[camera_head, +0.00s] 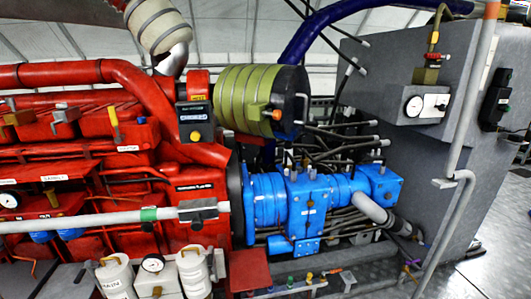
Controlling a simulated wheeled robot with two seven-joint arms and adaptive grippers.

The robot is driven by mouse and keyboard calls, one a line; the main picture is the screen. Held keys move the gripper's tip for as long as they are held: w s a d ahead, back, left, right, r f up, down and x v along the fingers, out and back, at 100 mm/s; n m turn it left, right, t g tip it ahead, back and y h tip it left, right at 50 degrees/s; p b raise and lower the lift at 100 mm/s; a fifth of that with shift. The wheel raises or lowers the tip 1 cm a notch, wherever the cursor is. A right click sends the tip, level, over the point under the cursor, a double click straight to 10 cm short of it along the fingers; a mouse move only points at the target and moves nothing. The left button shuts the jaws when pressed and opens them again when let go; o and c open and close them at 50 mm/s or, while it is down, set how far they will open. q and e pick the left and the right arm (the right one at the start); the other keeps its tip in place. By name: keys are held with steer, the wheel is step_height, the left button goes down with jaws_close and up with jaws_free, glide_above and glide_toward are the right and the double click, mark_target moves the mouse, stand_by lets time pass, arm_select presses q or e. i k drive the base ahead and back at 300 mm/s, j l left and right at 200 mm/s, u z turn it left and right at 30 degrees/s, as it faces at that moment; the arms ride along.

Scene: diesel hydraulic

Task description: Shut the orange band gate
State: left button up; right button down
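An orange band (491,10) wraps the top of a grey upright pipe (466,100) at the right, in front of the grey cabinet. A small light grey fitting (443,183) sits on this pipe lower down, where it bends. I cannot tell whether this is the gate or whether it stands open or shut. Neither of my grippers shows in the head view.
A red engine (190,160) fills the left, with a blue pump unit (310,205) in the middle. A green-banded pipe (110,219) crosses the left front. A grey cabinet (385,110) stands behind the upright pipe. Some metal floor (490,262) is clear at lower right.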

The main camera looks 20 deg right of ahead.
mark_target(492, 8)
steer(key=l+z, duration=0.1)
steer(key=l, duration=0.4)
steer(key=i+l+z, duration=0.15)
steer(key=l, duration=0.3)
steer(key=l+z, duration=0.1)
steer(key=l, duration=0.35)
steer(key=i+l+z, duration=0.15)
steer(key=l, duration=0.3)
steer(key=i+l+z, duration=0.1)
steer(key=l, duration=0.35)
steer(key=i+l, duration=0.1)
steer(key=l, duration=0.25)
steer(key=i+l, duration=0.1)
steer(key=l, duration=0.25)
